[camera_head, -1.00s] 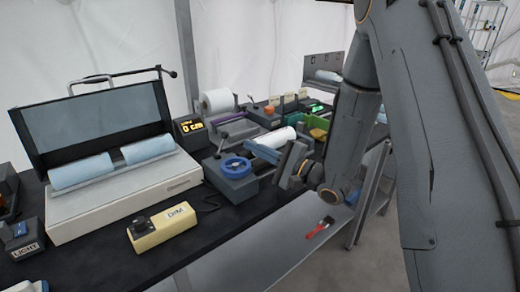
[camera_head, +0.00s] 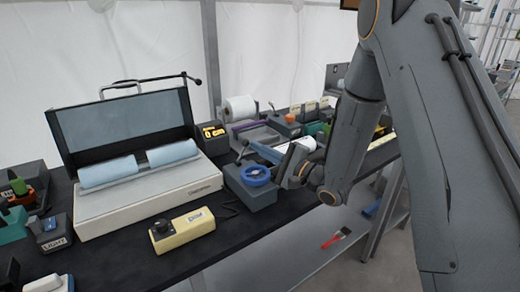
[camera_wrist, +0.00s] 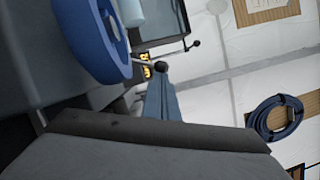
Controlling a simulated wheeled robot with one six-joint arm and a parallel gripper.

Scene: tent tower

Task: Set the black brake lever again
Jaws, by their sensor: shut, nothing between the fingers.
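A blue handwheel (camera_head: 256,174) sits on a grey box (camera_head: 250,191) at the bench's front edge. Its blue rim also fills the upper left of the wrist view (camera_wrist: 118,45). A thin lever with a round black knob (camera_wrist: 161,67) shows beside the wheel in the wrist view; it appears to be the brake lever. In the head view, a small dark lever (camera_head: 243,148) stands behind the wheel. My gripper (camera_wrist: 160,82) is shut and empty, its blue-grey fingertips at the knob. Whether they touch is unclear. In the head view, my gripper (camera_head: 252,145) reaches over behind the wheel.
A pale box with two blue rolls (camera_head: 150,190) and a raised panel stands left. A yellow display (camera_head: 213,130) sits behind the wheel box. A yellow dimmer (camera_head: 183,230) lies in front. A white roll (camera_head: 238,108) and small bins crowd the back right.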

